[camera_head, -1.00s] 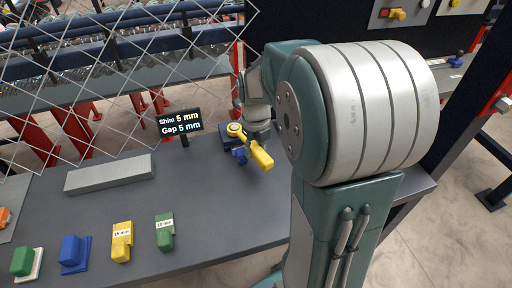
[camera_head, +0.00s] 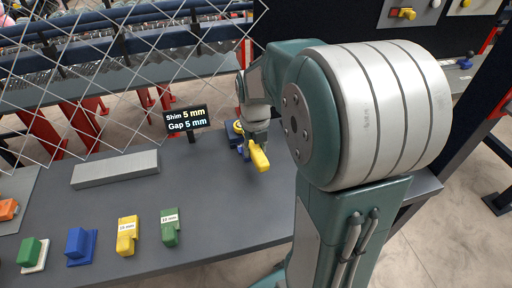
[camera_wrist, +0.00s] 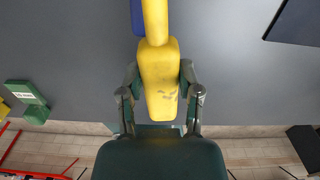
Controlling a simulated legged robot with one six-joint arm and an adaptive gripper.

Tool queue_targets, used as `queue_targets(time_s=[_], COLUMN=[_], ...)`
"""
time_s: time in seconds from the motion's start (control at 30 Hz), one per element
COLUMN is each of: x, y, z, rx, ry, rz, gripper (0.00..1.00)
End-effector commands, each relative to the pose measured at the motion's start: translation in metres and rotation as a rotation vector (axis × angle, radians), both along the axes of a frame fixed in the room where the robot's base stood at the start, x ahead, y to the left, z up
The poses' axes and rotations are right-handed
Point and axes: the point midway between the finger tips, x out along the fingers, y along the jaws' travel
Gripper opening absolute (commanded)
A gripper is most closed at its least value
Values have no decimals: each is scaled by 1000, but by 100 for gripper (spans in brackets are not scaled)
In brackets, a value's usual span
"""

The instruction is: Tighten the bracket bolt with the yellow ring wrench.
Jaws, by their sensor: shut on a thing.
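The yellow ring wrench (camera_head: 259,158) is at the far part of the grey bench, its handle pointing toward the front. Its ring end sits over the dark blue bracket (camera_head: 233,140), partly hidden by my gripper. The bolt cannot be made out. My gripper (camera_head: 257,142) is shut on the wrench handle. In the wrist view the yellow handle (camera_wrist: 158,80) lies between the two fingers of my gripper (camera_wrist: 160,98). The ring end is outside that view. A blue part (camera_wrist: 137,16) shows beside the wrench at the top.
A display (camera_head: 187,119) reads "Shim 5 mm, Gap 5 mm". A grey bar (camera_head: 115,169) lies on the bench. Green, blue and yellow blocks (camera_head: 127,236) stand along the front edge. Chainlink mesh (camera_head: 120,60) hangs behind. The bench middle is clear.

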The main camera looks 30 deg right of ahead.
Motion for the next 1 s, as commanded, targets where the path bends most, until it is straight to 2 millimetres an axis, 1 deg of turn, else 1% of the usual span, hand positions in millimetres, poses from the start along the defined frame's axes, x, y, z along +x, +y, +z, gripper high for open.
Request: queue_targets(time_s=[0.23,1.0], x=[0,0], y=[0,0], z=[4,51], rx=[0,0], ry=[-1,-2], rz=[0,1], gripper=[0,0])
